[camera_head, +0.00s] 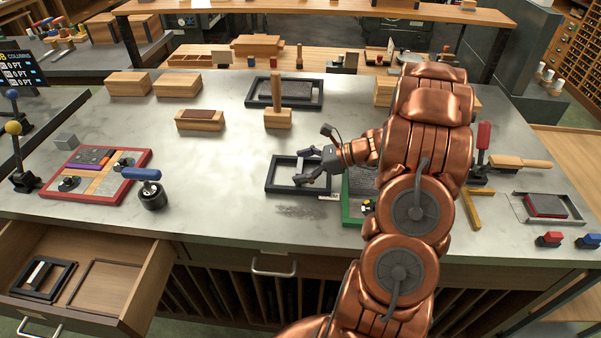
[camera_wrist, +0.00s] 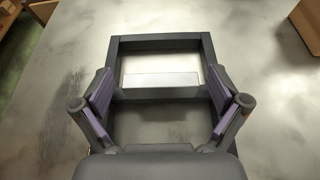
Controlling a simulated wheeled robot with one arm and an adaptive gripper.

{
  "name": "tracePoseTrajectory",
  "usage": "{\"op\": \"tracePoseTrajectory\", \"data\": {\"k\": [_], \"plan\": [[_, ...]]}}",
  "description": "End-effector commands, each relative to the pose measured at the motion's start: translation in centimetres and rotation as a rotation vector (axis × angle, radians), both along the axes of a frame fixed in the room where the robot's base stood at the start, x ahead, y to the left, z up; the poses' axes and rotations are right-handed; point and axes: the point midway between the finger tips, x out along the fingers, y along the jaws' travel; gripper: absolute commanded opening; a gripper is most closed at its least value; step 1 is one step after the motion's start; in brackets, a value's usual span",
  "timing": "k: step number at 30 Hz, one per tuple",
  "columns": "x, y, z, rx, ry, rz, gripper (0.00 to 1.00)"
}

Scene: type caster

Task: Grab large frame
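A dark rectangular frame (camera_head: 290,191) lies flat on the grey worktop near its front middle. In the wrist view this frame (camera_wrist: 160,43) has a crossbar with a lighter metal strip along it. My gripper (camera_head: 314,164) is over the frame from the right. In the wrist view my gripper's fingers (camera_wrist: 162,90) are spread wide, one beside each long side of the frame. The fingertips look very close to the sides, and I cannot tell whether they touch. The near end of the frame is hidden by the gripper body in the wrist view.
A green-edged tray (camera_head: 352,219) is partly hidden behind my arm. A wooden block with a handle (camera_head: 278,117) stands behind. An open drawer (camera_head: 100,295) holds a smaller dark frame (camera_head: 67,272).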

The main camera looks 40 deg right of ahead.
Motion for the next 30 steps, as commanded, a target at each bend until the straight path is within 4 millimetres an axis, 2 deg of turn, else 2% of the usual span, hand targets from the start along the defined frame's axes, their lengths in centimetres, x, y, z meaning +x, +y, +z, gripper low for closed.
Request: {"op": "tracePoseTrajectory", "data": {"k": [2, 25, 26, 30], "plan": [[-0.01, -0.01, 0.01, 0.0, 0.0, 0.0, 0.85], [-0.04, 0.01, 0.0, 0.0, 0.0, 0.001, 0.05], [-0.04, 0.01, 0.0, 0.0, 0.0, 0.001, 0.02], [0.0, 0.0, 0.11, 0.001, -0.001, 0.0, 0.02]]}}
